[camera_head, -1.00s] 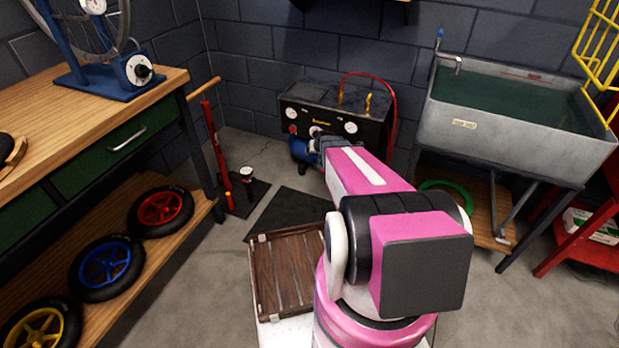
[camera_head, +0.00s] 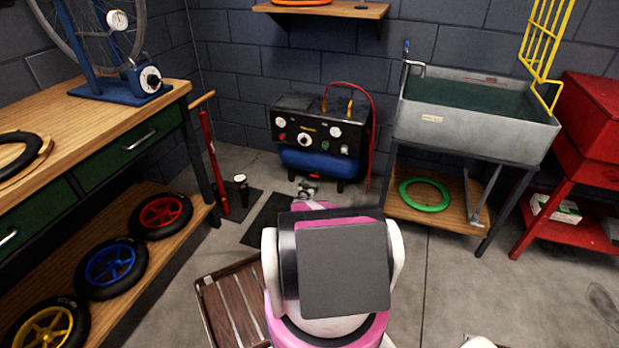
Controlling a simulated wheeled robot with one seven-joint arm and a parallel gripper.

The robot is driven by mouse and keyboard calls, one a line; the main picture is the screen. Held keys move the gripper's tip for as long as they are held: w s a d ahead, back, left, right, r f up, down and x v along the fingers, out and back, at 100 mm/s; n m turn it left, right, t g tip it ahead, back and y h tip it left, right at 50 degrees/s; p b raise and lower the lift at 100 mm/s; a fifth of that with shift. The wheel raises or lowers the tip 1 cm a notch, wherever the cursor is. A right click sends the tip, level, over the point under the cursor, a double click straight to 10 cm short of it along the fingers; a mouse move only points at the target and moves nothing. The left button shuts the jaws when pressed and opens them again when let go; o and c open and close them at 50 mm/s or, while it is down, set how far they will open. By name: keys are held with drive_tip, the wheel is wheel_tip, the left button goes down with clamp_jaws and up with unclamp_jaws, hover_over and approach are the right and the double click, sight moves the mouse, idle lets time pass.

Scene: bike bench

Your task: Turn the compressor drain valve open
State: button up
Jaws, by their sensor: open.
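The compressor (camera_head: 318,159) stands against the back wall, with a black front panel above a blue tank. The panel carries several gauges and knobs, including a round white dial (camera_head: 305,139). I cannot single out the drain valve; the area below the tank is small and partly covered. My gripper (camera_head: 307,188) shows only as a small grey shape just in front of and below the tank, beyond my pink arm. It looks open, with nothing seen in it. Most of it is hidden by the arm, and I cannot tell whether it touches anything.
A grey sink (camera_head: 478,128) stands right of the compressor, with a green ring (camera_head: 424,195) on its lower shelf. A red floor pump (camera_head: 213,165) stands to the left, beside the wooden workbench (camera_head: 80,135). A slatted wooden crate (camera_head: 232,305) lies near my base.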

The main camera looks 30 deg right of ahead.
sight(314, 176)
drive_tip(key=x, duration=1)
drive_tip(key=shift+w+d, duration=0.15)
drive_tip(key=shift+w, duration=0.1)
drive_tip(key=c, duration=0.9)
